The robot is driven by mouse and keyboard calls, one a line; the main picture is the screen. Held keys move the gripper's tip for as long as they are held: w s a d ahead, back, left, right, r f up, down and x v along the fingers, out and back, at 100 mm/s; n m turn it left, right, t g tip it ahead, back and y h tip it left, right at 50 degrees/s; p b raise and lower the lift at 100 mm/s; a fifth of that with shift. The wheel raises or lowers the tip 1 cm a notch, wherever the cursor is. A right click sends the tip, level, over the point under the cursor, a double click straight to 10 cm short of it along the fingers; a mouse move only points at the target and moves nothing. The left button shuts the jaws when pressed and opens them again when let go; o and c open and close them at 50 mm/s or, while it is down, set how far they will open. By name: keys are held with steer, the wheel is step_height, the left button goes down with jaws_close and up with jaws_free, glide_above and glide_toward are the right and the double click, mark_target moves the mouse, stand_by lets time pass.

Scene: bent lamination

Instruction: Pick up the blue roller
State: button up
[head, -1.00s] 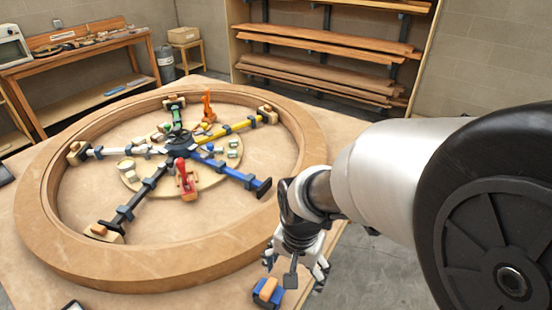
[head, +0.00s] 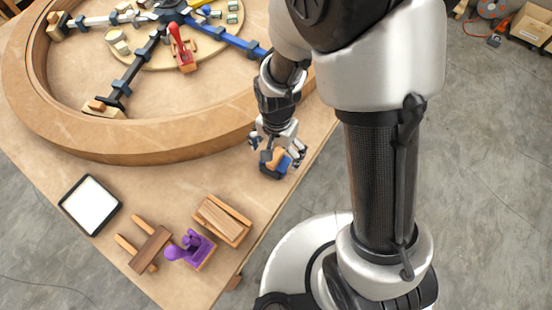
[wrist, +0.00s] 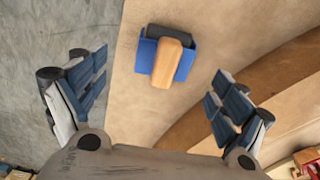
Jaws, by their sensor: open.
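The blue roller (head: 275,164), a small blue tool with a light wooden handle and a dark part along one side, lies on the tabletop near the right edge, just outside the big wooden ring. In the wrist view the blue roller (wrist: 147,54) is fully visible, ahead of the fingers and roughly centred between them. My gripper (head: 276,149) is open and empty, pointing down over the roller and partly covering it in the head view. In the wrist view my gripper (wrist: 155,77) has its fingers spread wide, with no contact visible.
The large wooden ring (head: 130,148) lies close beside the roller. A wooden box (head: 222,220), a purple tool (head: 192,247), a brown two-handled tool (head: 148,248) and a white-screened tablet (head: 90,205) lie along the near table. Grey floor lies past the table edge.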

mark_target(275, 156)
steer(key=f, duration=0.1)
steer(key=f+b, duration=0.1)
steer(key=f, duration=0.1)
steer(key=w+f+b, duration=0.1)
steer(key=f, duration=0.1)
steer(key=shift+a+f, duration=0.2)
steer(key=shift+r, duration=0.1)
steer(key=shift+c, duration=0.6)
steer(key=c, duration=1.2)
steer(key=shift+s, duration=0.1)
steer(key=shift+r, duration=0.55)
steer(key=c, duration=0.6)
step_height(275, 156, up, 19)
steer(key=p, duration=0.6)
jaws_close()
